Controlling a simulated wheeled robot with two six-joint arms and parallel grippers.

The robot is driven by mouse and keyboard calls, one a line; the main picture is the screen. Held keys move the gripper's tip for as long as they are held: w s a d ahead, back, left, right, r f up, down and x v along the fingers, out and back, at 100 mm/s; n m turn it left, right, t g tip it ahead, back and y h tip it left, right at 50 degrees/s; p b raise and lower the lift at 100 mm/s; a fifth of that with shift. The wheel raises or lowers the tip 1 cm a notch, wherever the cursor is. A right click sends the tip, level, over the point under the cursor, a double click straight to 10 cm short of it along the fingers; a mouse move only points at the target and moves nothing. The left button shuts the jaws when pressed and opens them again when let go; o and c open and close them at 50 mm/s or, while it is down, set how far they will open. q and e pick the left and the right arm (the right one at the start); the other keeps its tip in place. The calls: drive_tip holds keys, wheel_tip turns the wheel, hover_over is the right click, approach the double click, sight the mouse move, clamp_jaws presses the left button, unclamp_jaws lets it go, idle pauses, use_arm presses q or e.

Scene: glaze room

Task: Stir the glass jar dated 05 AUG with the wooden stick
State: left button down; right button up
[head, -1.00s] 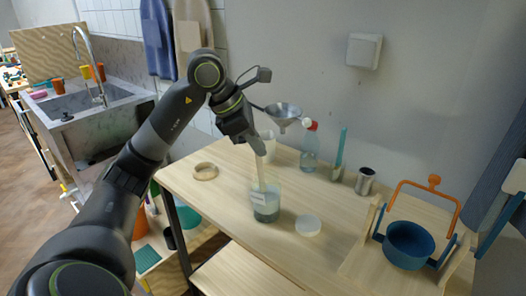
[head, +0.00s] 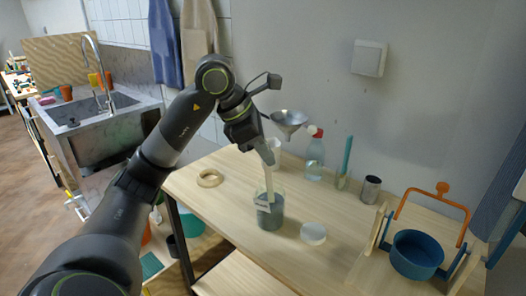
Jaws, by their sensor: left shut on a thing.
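A glass jar (head: 270,215) with grey-blue contents stands on the wooden table. A pale label shows on its upper side, too small to read. The wooden stick (head: 268,182) stands nearly upright with its lower end inside the jar. My left gripper (head: 266,157) is shut on the upper part of the stick, above the jar's mouth. The stick's tip is hidden in the contents. My right gripper is not in view.
A pale round lid (head: 313,233) lies right of the jar, a wooden ring (head: 210,178) to its left. A blue pot (head: 416,252) is at right.

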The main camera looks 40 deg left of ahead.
use_arm(q)
drive_tip(key=shift+a, duration=0.15)
wheel_tip(320, 180, up, 10)
drive_tip(key=s+p, duration=0.1)
drive_tip(key=p, duration=0.6)
drive_tip(key=shift+s+r, duration=0.25)
idle(0.5)
drive_tip(key=shift+p, duration=0.3)
